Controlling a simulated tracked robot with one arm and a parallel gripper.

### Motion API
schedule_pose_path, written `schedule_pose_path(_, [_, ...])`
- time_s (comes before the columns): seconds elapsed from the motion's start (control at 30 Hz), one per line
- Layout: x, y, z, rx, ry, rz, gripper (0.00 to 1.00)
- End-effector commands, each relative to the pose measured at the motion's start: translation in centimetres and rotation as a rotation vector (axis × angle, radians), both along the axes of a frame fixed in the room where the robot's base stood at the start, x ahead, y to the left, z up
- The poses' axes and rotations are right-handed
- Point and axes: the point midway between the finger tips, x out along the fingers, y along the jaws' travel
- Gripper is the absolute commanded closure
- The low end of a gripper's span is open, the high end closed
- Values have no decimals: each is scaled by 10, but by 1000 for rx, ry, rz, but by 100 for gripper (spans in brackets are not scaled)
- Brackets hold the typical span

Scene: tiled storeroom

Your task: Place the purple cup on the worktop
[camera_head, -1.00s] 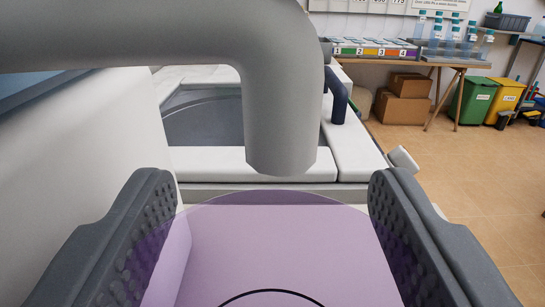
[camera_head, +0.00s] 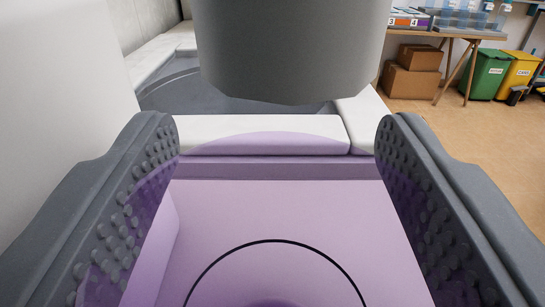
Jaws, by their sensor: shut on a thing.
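The purple cup (camera_head: 275,215) is see-through and fills the lower middle of the view, between the two fingers. My gripper (camera_head: 277,190) is shut on it, with a bumpy grey finger pad against each side. A black ring shows through the cup, low in the picture. A white worktop edge (camera_head: 262,126) with a grey recessed basin (camera_head: 190,95) lies just beyond the cup. Whether the cup touches any surface cannot be told.
A thick grey pipe-like part (camera_head: 292,50) hangs close above the basin. A white wall or panel (camera_head: 65,90) stands at the left.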

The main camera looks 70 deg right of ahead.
Motion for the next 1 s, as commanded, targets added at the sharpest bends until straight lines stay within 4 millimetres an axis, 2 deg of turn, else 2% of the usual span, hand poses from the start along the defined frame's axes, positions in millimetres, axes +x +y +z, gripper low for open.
schedule_pose_path(0.03, [-2, 0, -11, 9, 16, -1, 76])
schedule_pose_path(0.17, [-3, 0, -15, 12, 19, -2, 76])
schedule_pose_path(0.2, [-3, 0, -16, 14, 21, -2, 31])
schedule_pose_path(0.27, [-3, 0, -17, 15, 23, -3, 17])
schedule_pose_path(0.57, [-4, 0, -23, 20, 34, -3, 17])
schedule_pose_path(0.73, [-5, 0, -13, 20, 34, -3, 17])
schedule_pose_path(1.0, [-20, 55, -8, 19, 34, 6, 17])
